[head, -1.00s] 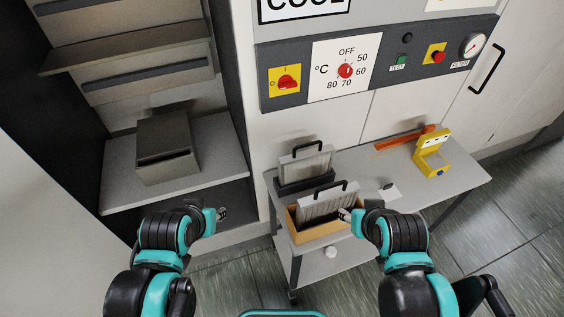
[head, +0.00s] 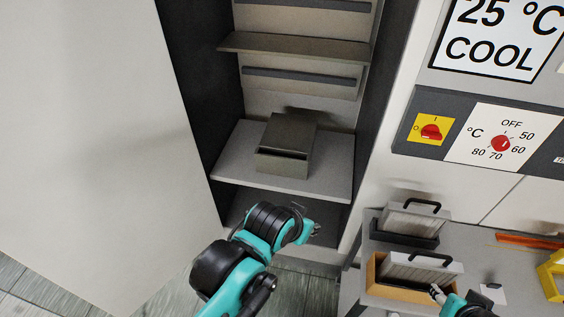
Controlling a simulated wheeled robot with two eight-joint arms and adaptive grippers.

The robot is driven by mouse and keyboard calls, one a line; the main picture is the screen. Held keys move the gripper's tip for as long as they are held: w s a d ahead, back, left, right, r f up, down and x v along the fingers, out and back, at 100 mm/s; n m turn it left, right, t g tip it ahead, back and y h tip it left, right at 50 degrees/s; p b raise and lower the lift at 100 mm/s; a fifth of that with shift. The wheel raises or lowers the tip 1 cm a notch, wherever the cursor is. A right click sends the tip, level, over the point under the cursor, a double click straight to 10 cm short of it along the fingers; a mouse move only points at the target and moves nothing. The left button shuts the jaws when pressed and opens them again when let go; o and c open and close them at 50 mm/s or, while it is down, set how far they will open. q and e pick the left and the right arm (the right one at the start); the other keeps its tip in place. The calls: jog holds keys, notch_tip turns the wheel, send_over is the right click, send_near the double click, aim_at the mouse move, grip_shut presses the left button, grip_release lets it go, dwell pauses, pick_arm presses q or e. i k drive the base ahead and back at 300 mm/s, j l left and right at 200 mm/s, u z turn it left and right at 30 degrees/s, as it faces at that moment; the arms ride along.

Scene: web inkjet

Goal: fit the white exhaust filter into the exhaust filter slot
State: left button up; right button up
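Two pale pleated filters with black handles stand on the small table at the lower right. The rear filter (head: 414,220) sits in a dark holder (head: 402,238); the front filter (head: 418,269) stands tilted in an orange-brown box (head: 400,292). I cannot tell which is the exhaust filter. A grey housing (head: 283,160) with a dark slot (head: 283,154) in its front sits on the cabinet shelf; the slot looks empty. My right gripper (head: 437,292) is at the front filter's lower right edge; its grip is unclear. My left gripper (head: 313,229) is below the shelf, away from both filters, its fingers too small to read.
The cabinet has a tall dark right wall (head: 374,110) and an upper shelf (head: 295,46) above the housing. A large pale panel (head: 130,130) stands at left. An orange bar (head: 528,241) and a yellow device (head: 552,276) lie at the table's right.

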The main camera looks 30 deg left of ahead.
aim_at(282, 163)
jog(key=j, duration=0.35)
jog(key=i+j+u, duration=0.15)
jog(key=j, duration=0.15)
jog(key=i+j, duration=0.5)
